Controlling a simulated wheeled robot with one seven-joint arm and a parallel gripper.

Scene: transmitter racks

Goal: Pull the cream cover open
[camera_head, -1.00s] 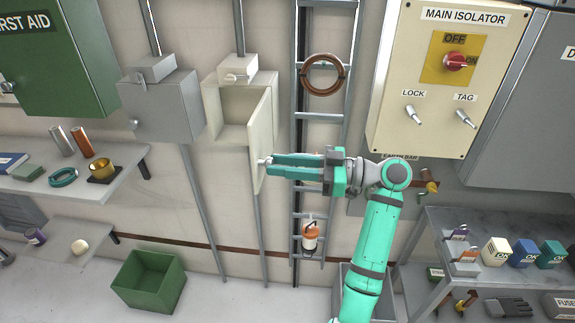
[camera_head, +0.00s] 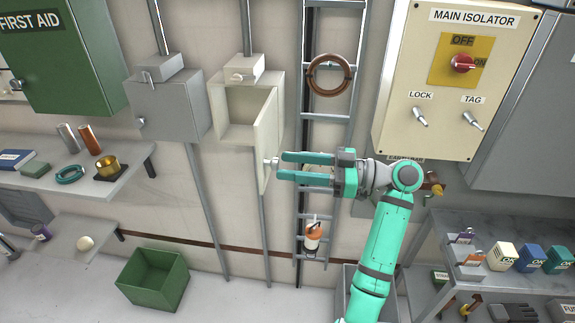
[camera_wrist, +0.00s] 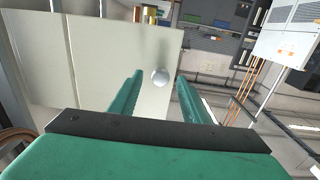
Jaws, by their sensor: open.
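The cream cover (camera_head: 266,140) belongs to a small cream wall box (camera_head: 245,105). It stands swung out from the box on its right side, and the box's inside shows. In the wrist view the cover (camera_wrist: 115,60) is a pale panel with a round white knob (camera_wrist: 160,77). My gripper (camera_head: 279,166) points left at the knob, at the cover's outer face. Its two teal fingers are apart. In the wrist view the knob sits beyond and between the fingertips (camera_wrist: 158,84), and no finger visibly closes on it.
A grey box (camera_head: 168,105) hangs left of the cream box. A ladder-like rack (camera_head: 328,110) with a brown ring (camera_head: 328,75) stands behind my gripper. The main isolator panel (camera_head: 452,80) is to the right. A green bin (camera_head: 152,280) sits on the floor.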

